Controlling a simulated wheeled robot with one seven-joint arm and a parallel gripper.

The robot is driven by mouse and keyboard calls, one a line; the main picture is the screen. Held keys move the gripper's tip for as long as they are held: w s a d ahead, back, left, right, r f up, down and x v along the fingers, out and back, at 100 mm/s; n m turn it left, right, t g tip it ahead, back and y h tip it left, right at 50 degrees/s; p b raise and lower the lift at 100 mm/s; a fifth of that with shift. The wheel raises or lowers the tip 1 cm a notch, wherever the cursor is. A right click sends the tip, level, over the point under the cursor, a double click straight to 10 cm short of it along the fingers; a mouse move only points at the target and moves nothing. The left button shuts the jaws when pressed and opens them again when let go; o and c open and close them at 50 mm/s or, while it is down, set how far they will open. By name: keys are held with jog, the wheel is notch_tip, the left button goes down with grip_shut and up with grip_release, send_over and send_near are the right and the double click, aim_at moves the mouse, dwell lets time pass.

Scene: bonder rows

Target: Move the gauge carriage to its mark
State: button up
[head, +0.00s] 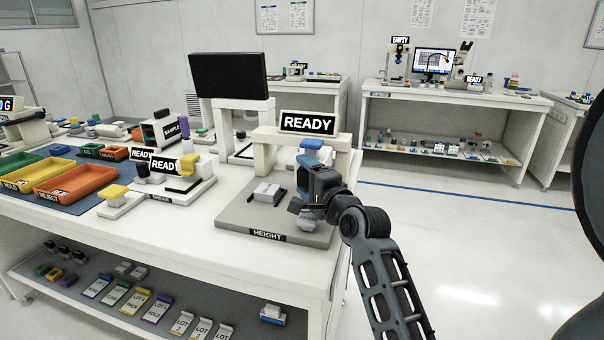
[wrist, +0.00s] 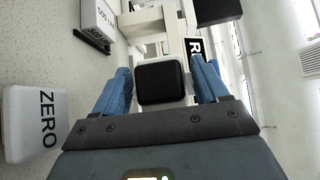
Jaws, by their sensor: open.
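The height gauge stands on a grey base (head: 232,222) labelled HEIGHT, with a pale bridge (head: 268,138) over it and a READY sign (head: 308,123) on top. My gripper (head: 307,160) is at the right side of this gauge, partly in front of the bridge. In the wrist view my gripper (wrist: 163,84) is open, with one blue finger on each side of a white block with a black face, which appears to be the gauge carriage (wrist: 160,83). Gaps show at both sides of it. The head view does not show the carriage clearly. I cannot make out its mark.
A white ZERO block (wrist: 34,124) lies near the left finger in the wrist view. A small grey block (head: 266,193) sits on the gauge base. A shear station (head: 160,196) and orange trays (head: 78,182) stand to the left. Floor to the right is clear.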

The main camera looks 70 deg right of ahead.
jog(key=shift+x, duration=0.85)
jog(key=shift+c, duration=0.2)
